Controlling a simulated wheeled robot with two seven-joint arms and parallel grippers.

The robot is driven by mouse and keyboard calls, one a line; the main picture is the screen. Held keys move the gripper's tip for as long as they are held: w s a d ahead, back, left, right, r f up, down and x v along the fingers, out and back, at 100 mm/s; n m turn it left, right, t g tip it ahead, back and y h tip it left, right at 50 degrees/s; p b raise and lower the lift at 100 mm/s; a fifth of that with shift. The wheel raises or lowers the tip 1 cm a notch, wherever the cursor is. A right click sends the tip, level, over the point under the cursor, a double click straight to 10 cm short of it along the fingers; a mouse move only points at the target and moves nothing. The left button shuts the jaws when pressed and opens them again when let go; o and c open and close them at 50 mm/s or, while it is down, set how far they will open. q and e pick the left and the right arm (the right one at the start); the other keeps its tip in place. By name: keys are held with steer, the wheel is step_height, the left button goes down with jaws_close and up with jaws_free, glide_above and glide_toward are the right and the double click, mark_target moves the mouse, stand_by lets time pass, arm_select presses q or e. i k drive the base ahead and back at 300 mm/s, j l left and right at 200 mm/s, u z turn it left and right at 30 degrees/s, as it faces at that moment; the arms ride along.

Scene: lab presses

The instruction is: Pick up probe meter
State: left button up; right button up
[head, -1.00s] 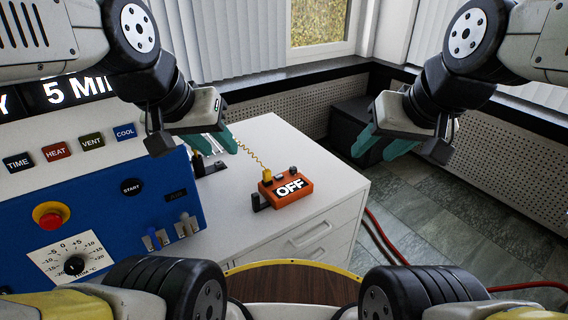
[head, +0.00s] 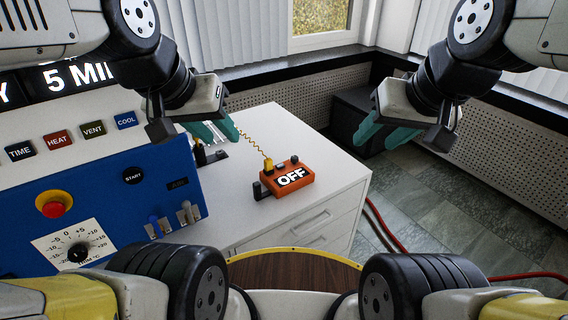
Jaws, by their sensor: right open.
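The probe meter (head: 287,178) is an orange box with a display reading OFF, lying on the white cabinet top (head: 305,142). A yellow coiled cord (head: 253,147) runs from its yellow plug back toward the left. My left gripper (head: 220,133) has teal fingers that look apart and empty, above the cabinet top, behind and left of the meter. It partly hides the far end of the cord. My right gripper (head: 383,136) is open and empty, right of and behind the meter, past the cabinet's right edge. Neither gripper touches the meter.
A blue control panel (head: 110,190) with a red button, a dial and small levers stands at the left. A black probe holder (head: 207,156) sits on the cabinet behind the meter. A red hose (head: 385,228) lies on the floor at the right. The cabinet top around the meter is mostly clear.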

mark_target(280, 183)
steer(key=i+l+u, duration=0.2)
steer(key=l+u, duration=0.2)
steer(key=i+l+u, duration=0.1)
steer(key=l+u, duration=0.3)
steer(key=l, duration=0.15)
steer(key=l+u, duration=0.4)
steer(key=l, duration=0.1)
